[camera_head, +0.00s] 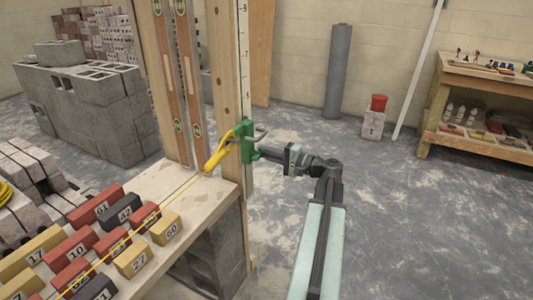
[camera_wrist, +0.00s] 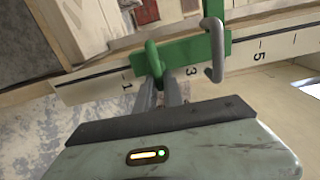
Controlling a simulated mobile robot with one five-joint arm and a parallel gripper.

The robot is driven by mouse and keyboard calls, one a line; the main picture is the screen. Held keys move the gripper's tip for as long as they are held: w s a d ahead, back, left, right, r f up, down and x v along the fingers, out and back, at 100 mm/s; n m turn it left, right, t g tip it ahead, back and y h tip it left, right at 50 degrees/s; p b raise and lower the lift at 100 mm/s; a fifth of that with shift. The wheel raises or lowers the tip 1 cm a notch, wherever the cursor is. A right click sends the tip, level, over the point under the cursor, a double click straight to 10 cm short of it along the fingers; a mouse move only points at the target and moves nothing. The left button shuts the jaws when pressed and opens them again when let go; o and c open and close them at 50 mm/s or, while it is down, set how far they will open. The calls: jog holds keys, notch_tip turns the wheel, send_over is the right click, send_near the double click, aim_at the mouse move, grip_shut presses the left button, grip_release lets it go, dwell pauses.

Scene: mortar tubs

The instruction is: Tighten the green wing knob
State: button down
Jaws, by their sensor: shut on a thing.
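The green wing knob (camera_wrist: 153,58) sits on a green clamp (camera_wrist: 196,50) in the wrist view. In the head view the green clamp (camera_head: 247,132) is on the upright numbered post (camera_head: 244,70). My gripper (camera_head: 259,153) reaches it from the right, at the clamp's lower part.
A yellow piece (camera_head: 219,150) with a taut yellow line sits left of the clamp. Numbered blocks (camera_head: 83,240) lie on the bench-like slab (camera_head: 200,192). Two levels (camera_head: 170,70) stand behind the post. The floor (camera_head: 400,220) on the right is clear up to a wooden shelf (camera_head: 480,75).

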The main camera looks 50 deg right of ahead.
jog(key=shift+a+r, duration=0.1)
jog(key=shift+a, duration=0.05)
jog(key=c, duration=1.5)
grip_release()
jog(key=shift+s+r, duration=0.1)
jog(key=shift+o, duration=0.2)
